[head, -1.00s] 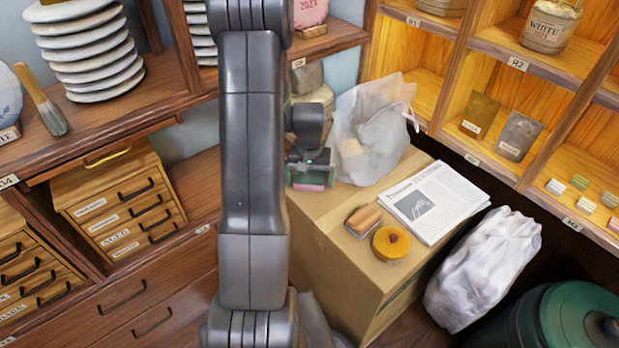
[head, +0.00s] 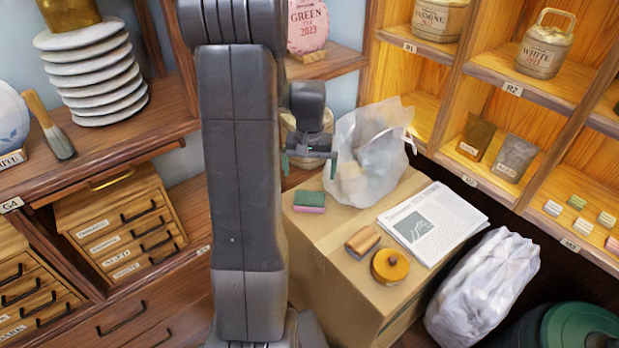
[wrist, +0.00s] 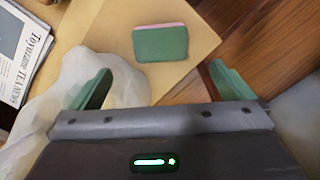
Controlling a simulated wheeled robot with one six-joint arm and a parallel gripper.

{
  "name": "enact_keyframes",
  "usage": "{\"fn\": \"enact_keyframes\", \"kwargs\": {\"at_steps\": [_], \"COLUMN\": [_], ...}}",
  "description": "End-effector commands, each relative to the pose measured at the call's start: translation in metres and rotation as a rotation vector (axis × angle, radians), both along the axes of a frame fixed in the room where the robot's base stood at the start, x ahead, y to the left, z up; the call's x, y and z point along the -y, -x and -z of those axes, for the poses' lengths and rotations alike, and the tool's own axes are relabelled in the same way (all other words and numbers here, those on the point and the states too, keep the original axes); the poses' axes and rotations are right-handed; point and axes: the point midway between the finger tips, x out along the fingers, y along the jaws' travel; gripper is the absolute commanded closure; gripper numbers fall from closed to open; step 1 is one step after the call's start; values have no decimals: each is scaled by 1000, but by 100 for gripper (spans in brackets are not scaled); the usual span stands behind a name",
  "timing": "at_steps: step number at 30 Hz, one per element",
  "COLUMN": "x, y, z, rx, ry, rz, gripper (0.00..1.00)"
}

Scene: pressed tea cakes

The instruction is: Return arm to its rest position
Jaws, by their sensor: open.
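My gripper (head: 309,165) is open and empty in the head view, raised above the back of the cardboard box. Its two green fingers stand apart in the wrist view (wrist: 160,88), with nothing between them. A green and pink sponge (head: 310,201) lies flat on the box top, below my gripper and apart from it. The sponge also shows in the wrist view (wrist: 160,42), beyond the fingertips. My arm stands upright through the left middle of the head view and hides part of the shelves.
The cardboard box (head: 333,275) also bears a translucent bag (head: 347,140), a newspaper (head: 455,212), a brown brush-like block (head: 363,240) and a round orange item (head: 391,266). A tied white bag (head: 480,290) stands right. Shelves line the back right; stacked plates (head: 97,75) stand left.

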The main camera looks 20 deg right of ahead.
Motion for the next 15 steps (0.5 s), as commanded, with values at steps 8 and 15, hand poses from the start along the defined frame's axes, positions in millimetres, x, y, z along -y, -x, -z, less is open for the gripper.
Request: {"fn": "enact_keyframes", "kwargs": {"at_steps": [8,15], "x": [0,0], "y": [0,0], "z": [-3,6], "rx": [0,-2], "ry": [0,-1], "rz": [0,0], "gripper": [0,0]}}
